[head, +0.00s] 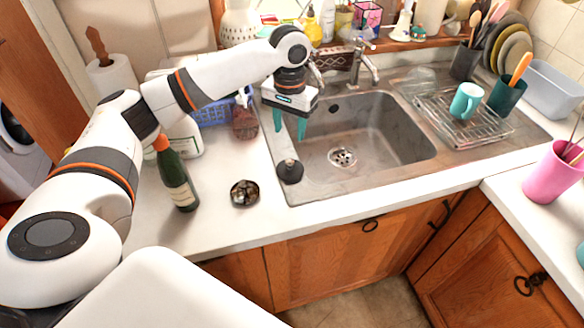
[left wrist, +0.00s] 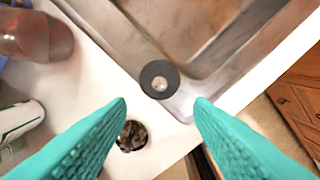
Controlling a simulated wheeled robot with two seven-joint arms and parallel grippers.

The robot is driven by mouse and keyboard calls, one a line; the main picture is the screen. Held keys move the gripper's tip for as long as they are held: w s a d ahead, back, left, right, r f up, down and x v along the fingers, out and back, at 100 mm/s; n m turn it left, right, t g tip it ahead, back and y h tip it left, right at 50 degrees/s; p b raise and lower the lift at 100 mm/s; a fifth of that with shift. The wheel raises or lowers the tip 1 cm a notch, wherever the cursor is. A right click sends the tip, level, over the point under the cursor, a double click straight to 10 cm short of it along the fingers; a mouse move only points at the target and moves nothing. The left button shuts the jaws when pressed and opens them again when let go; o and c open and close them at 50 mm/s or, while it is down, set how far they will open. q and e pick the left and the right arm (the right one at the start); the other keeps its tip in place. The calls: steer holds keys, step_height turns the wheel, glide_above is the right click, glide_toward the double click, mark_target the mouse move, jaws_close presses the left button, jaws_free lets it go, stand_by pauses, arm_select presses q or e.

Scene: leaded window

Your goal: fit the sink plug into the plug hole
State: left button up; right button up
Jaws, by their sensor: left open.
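The sink plug (head: 290,171) is a dark disc with a small knob on top. It sits on the front left corner of the steel sink's rim. In the left wrist view the plug (left wrist: 159,79) shows from above, just beyond and between the teal fingertips. The plug hole (head: 342,157) is a round metal drain in the basin floor, uncovered, right of the plug. My left gripper (head: 290,127) is open and empty, pointing down above the basin's left edge; it also shows in the left wrist view (left wrist: 160,102). My right gripper is not in view.
A small dark dish (head: 244,193) and a green bottle (head: 177,180) stand on the counter left of the sink. The tap (head: 366,62) is behind the basin. A drying rack (head: 465,118) with a teal mug (head: 466,101) is on the right. The basin is empty.

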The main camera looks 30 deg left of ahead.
arm_select(q)
glide_above(290, 160)
step_height(290, 160, down, 5)
steer(key=shift+s+p, duration=0.15)
steer(key=shift+p, duration=0.25)
step_height(290, 160, down, 5)
steer(key=shift+r+p, duration=0.1)
steer(key=shift+p, duration=0.75)
steer(key=shift+f, duration=0.35)
jaws_close()
